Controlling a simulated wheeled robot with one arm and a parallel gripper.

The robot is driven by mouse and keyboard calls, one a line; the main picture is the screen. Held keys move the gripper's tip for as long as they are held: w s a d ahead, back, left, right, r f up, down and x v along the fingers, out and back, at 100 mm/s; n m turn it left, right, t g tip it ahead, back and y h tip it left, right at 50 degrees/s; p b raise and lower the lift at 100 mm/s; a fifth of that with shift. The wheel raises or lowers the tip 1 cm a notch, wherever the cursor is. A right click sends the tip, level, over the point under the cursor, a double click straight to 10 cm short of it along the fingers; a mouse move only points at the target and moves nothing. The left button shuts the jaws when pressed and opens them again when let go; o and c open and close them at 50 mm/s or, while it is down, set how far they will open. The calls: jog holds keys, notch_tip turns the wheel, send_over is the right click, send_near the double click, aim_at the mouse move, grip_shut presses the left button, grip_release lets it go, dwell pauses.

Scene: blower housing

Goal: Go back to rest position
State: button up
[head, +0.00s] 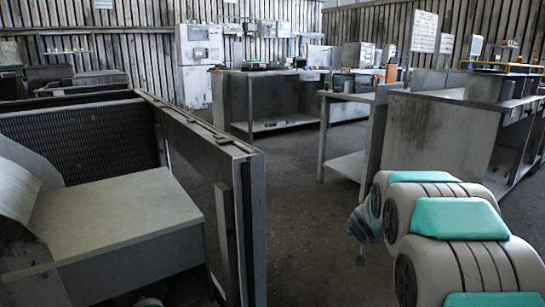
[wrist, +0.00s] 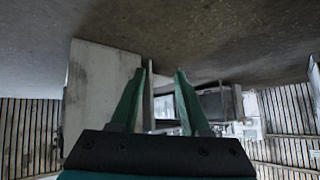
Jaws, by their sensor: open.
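My gripper (wrist: 161,72) shows in the wrist view with two green fingers apart and nothing between them. The wrist picture is upside down, with the floor at the top and the slatted wall at the bottom. In the head view my arm is folded at the lower right, with beige links and teal covers. The end of the arm is mostly hidden behind these links, so the fingers cannot be made out there. The blower housing (head: 115,215) is a large grey metal structure at the left of the head view, apart from my arm.
A metal frame post (head: 215,170) of the housing stands between it and the open floor (head: 300,220). A worn workbench (head: 440,135) stands behind my arm at the right. Another bench (head: 262,100) and a white cabinet (head: 200,62) stand farther back.

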jog(key=s+a+r+n+g, duration=0.1)
jog(key=s+a+g, duration=0.2)
jog(key=s, duration=1.4)
jog(key=s+a+n+g+y+p, duration=0.1)
jog(key=s+a+g, duration=0.3)
jog(key=s, duration=1.3)
jog(key=s+a+r+n+g+y+p, duration=0.1)
jog(key=s+a+g, duration=0.3)
jog(key=s, duration=1.3)
jog(key=shift+r+n, duration=0.35)
jog(key=shift+n, duration=0.45)
